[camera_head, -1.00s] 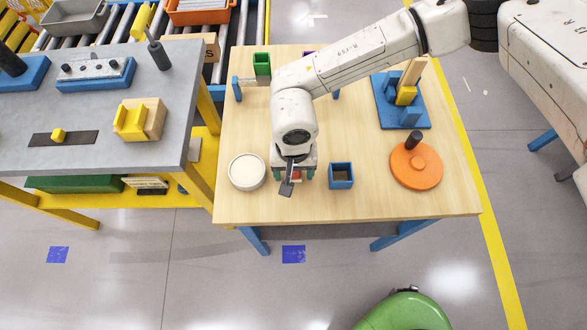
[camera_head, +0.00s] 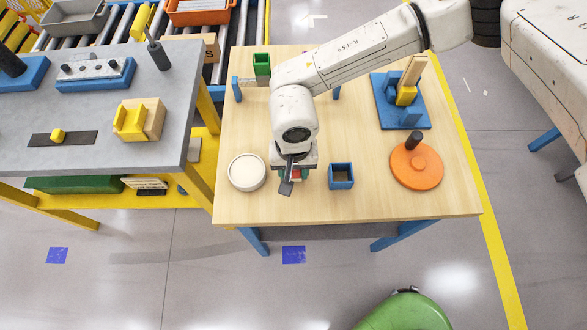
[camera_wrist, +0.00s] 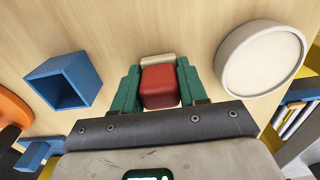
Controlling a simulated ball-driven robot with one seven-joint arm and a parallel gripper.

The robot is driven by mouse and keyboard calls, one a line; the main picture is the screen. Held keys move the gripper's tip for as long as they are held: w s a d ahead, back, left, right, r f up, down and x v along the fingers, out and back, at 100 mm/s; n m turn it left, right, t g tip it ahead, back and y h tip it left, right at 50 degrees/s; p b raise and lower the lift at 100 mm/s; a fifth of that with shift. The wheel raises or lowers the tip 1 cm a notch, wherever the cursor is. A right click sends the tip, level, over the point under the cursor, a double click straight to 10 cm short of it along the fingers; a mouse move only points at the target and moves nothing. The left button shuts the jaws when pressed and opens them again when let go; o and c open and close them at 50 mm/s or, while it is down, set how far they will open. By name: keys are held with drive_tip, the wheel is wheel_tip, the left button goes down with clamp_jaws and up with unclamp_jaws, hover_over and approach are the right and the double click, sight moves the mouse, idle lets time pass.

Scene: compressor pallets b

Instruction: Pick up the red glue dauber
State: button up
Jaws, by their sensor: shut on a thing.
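The red glue dauber (camera_wrist: 160,86) shows in the wrist view as a rounded red block with a cream end beyond it. My gripper (camera_wrist: 159,82) has its green fingers on both sides of the red block and is shut on it. In the head view, my gripper (camera_head: 293,175) is over the wooden table between the white round dish and the blue box. There the dauber is mostly hidden under my wrist, with only a little red showing. I cannot tell whether it touches the table.
On the wooden table (camera_head: 270,205), the white round dish (camera_head: 247,172) stands close left of my gripper and the blue open box (camera_head: 341,176) close right. An orange disc (camera_head: 417,168) with a dark knob lies farther right. A blue fixture (camera_head: 386,112) stands behind it. The front edge is near.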

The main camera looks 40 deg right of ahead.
drive_tip(key=shift+r, duration=0.35)
drive_tip(key=s+a+r+b, duration=0.2)
drive_tip(key=s+r+b, duration=0.2)
drive_tip(key=s+r, duration=0.7)
drive_tip(key=s, duration=0.2)
drive_tip(key=shift+s+r, duration=0.35)
drive_tip(key=shift+s, duration=0.05)
drive_tip(key=shift+a, duration=0.1)
drive_tip(key=o, duration=0.5)
drive_tip(key=c, duration=0.4)
